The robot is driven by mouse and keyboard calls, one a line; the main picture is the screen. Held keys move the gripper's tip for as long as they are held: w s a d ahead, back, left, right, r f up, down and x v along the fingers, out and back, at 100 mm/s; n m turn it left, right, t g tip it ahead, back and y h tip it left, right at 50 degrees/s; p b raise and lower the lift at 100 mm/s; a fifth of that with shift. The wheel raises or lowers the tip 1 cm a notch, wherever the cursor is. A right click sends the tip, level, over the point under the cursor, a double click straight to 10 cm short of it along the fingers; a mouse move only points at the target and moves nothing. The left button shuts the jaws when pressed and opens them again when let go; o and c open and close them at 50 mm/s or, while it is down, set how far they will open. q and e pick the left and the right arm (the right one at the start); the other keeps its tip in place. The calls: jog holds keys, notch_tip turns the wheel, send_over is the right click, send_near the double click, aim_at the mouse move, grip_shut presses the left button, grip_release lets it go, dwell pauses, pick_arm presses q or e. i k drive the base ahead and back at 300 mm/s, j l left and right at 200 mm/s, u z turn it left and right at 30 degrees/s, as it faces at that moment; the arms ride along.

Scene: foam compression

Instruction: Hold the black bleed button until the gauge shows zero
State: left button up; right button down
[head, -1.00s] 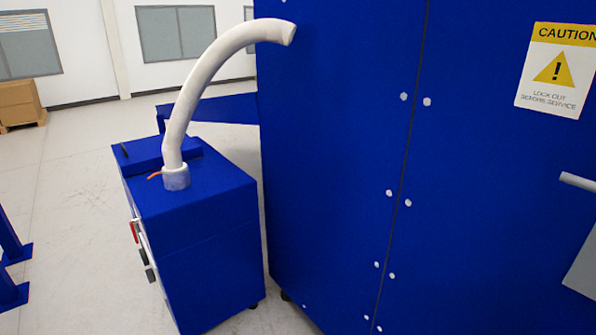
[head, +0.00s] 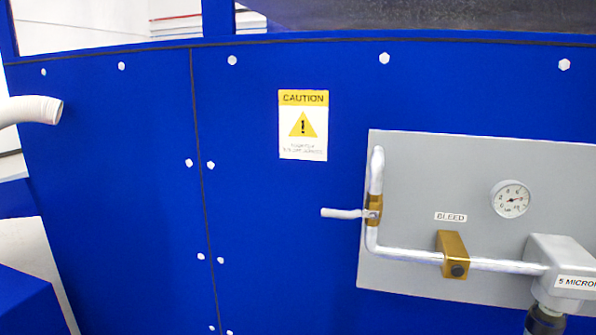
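The black bleed button (head: 457,270) is the small dark round knob on the front of a brass block (head: 453,247) on the silver pipe. A label reading BLEED (head: 450,217) is just above it. The round white gauge (head: 511,199) is on the grey panel (head: 420,160), up and to the right of the button. Its needle, partly red, points to the right and slightly up, away from the low end of the scale; the exact reading is too small to tell.
A lever handle (head: 343,213) sticks out left from a brass valve on the pipe. A filter housing labelled 5 MICRON (head: 562,262) is at the lower right. A blue machine wall (head: 120,190) with a caution sign (head: 303,125) fills the left.

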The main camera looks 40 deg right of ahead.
aim_at(457, 271)
jog(key=z, duration=2.9)
